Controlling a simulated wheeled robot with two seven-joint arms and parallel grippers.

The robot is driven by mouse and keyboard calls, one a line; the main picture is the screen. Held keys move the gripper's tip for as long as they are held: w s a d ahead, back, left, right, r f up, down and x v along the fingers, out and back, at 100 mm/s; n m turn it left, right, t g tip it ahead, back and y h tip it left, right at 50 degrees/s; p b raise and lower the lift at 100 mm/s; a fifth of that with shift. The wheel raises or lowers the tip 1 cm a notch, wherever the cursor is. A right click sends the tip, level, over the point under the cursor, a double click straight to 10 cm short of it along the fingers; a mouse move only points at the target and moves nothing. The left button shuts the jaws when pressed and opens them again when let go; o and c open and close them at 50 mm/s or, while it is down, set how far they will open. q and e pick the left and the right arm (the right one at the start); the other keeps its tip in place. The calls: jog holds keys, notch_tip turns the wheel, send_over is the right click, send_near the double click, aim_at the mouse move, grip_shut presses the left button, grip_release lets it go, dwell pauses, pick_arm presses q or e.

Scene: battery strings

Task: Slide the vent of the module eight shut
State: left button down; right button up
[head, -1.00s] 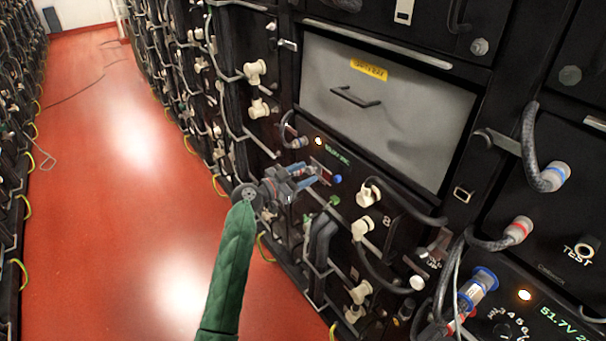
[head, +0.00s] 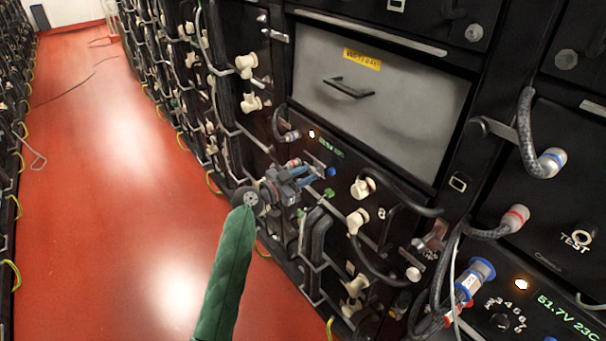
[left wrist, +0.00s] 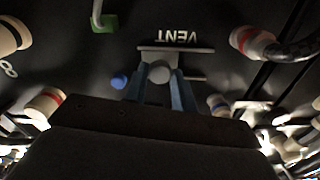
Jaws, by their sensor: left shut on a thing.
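The module marked 8 is the black unit (head: 346,185) below the grey drawer in the head view. Its vent shows in the left wrist view as a small round grey knob (left wrist: 159,72) on a light plate (left wrist: 190,49), under the upside-down word VENT. A thin slot line shows to the right of the knob. My left gripper (head: 314,174) is at the module's front, its blue fingers shut on the knob. The fingers also show in the left wrist view (left wrist: 160,88). In the head view the fingers hide the knob. My right gripper is out of view.
A blue button (left wrist: 119,82) and a green tab (left wrist: 105,21) sit close to the knob. Connectors with cables (head: 362,187) stick out around the module. The grey drawer (head: 385,95) is above. Red floor (head: 110,180) lies open to the left.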

pick_arm(q)
jog(key=c, duration=1.1)
grip_release()
jog(key=shift+s+d, duration=0.15)
jog(key=shift+s, duration=0.05)
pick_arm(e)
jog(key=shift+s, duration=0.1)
pick_arm(q)
jog(key=shift+s+a, duration=0.15)
jog(key=shift+a, duration=0.25)
jog(key=shift+b+v, duration=0.8)
jog(key=shift+v, duration=2.7)
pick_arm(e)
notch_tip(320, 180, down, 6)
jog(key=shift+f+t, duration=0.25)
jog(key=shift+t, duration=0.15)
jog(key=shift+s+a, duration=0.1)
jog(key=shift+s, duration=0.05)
